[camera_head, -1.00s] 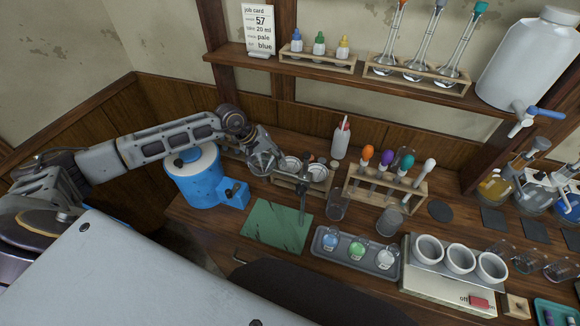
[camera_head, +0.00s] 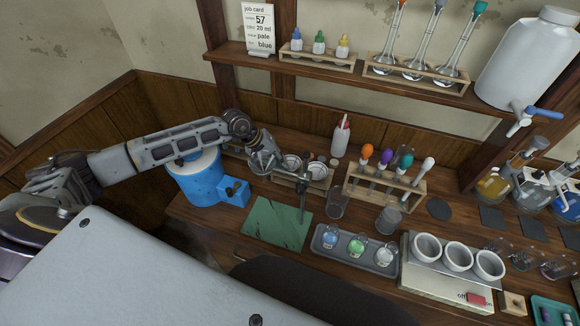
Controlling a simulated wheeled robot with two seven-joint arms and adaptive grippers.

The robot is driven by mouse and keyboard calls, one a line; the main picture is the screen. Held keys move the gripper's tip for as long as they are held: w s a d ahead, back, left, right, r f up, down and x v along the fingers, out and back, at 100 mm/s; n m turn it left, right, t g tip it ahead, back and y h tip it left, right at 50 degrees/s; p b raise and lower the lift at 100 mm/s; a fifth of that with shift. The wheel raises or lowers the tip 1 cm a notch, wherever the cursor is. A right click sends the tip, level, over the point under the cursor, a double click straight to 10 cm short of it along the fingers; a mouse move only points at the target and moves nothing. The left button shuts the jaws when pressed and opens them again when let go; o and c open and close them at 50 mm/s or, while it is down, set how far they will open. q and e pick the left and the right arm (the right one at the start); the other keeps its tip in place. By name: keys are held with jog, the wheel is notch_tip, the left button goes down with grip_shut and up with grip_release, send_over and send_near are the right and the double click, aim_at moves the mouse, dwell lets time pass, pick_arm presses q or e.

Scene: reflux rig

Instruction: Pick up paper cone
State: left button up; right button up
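My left gripper (camera_head: 266,164) is over the back left of the bench, at the left end of a small wooden rack (camera_head: 291,183). It points down, and its fingers are too small and cluttered to tell whether they are open or shut. Pale round pieces (camera_head: 291,163) sit in the rack just right of the gripper, with another one (camera_head: 317,170) beside it. One may be the paper cone, but I cannot tell which. The gripper hides the rack's left end. My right gripper is not in view.
A green mat (camera_head: 277,224) lies in front. A thin upright rod (camera_head: 302,203) stands before the rack. A wash bottle (camera_head: 341,137) and dropper rack (camera_head: 386,188) are to the right.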

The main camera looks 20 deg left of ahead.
pick_arm(q)
jog(key=shift+r, duration=0.1)
jog(key=shift+c, duration=0.2)
notch_tip(320, 180, up, 8)
jog(key=shift+r+b, duration=0.25)
jog(key=shift+b, duration=0.85)
jog(key=shift+c, duration=0.2)
jog(key=shift+r, duration=0.7)
jog(key=shift+r, duration=0.1)
